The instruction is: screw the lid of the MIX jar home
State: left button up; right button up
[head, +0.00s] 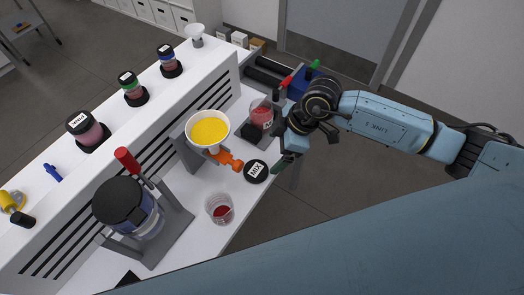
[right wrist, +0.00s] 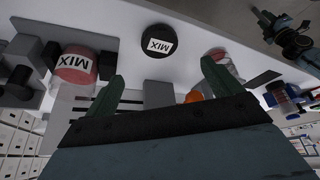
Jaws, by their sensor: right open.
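The MIX lid (head: 257,171) is a black disc with a white label. It lies flat on the white bench, off the jar, and also shows in the right wrist view (right wrist: 157,40). The MIX jar (head: 262,113) is clear with red contents and sits at a dark holder farther back; its label shows in the right wrist view (right wrist: 75,63). My right gripper (head: 279,157) is open and empty, beside the lid's right edge in the head view. Its green fingers are apart in the wrist view. A small gripper, apparently my left (right wrist: 287,28), shows there at top right.
A funnel with yellow powder (head: 209,129) stands on a grey stand with an orange handle (head: 228,160). A clear cup with red powder (head: 219,209) is nearer me. A grinder-like machine (head: 128,207) stands left. Several lidded jars line the raised shelf (head: 195,78).

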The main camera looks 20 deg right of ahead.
aim_at(256, 170)
jog(key=x, duration=1.1)
jog(key=shift+a+f, duration=0.15)
jog(key=shift+f, duration=0.15)
pick_arm(q)
jog(key=shift+s+a+f, duration=0.1)
jog(key=shift+s+a, duration=0.1)
jog(key=shift+s, duration=0.2)
